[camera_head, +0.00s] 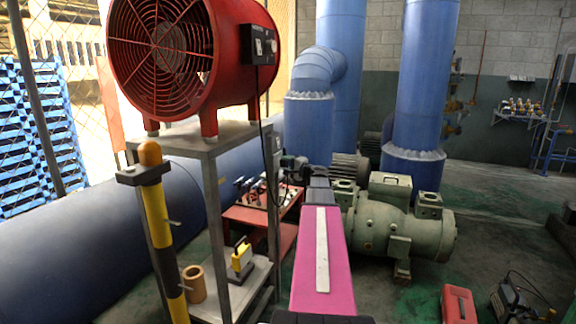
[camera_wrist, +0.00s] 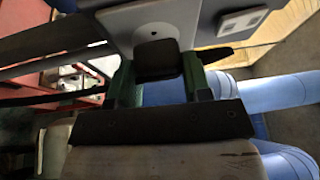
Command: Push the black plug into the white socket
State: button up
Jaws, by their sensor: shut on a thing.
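The black plug (camera_wrist: 157,60) sits between the two green fingers of my gripper (camera_wrist: 158,78) in the wrist view, and the gripper is shut on it. The white socket (camera_wrist: 156,31) is a round white face on a grey panel right past the plug, and the plug covers its lower part. I cannot tell whether the plug touches the socket or how deep it sits. In the head view my gripper (camera_head: 290,164) is small and dark beside the metal stand's right post; plug and socket are too small to make out there.
A red fan (camera_head: 190,55) stands on a metal stand (camera_head: 205,140), its black cable hanging down the right side. A red table (camera_head: 262,217) with fittings is behind. A green pump motor (camera_head: 395,225) stands to the right. A white switch plate (camera_wrist: 242,21) is beside the socket.

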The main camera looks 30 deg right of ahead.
jog(key=shift+w+a, duration=0.35)
dwell(0.5)
jog(key=o, duration=0.9)
jog(key=shift+o, duration=0.2)
jog(key=v, duration=1)
jog(key=shift+s, duration=0.35)
jog(key=shift+d+f, duration=0.1)
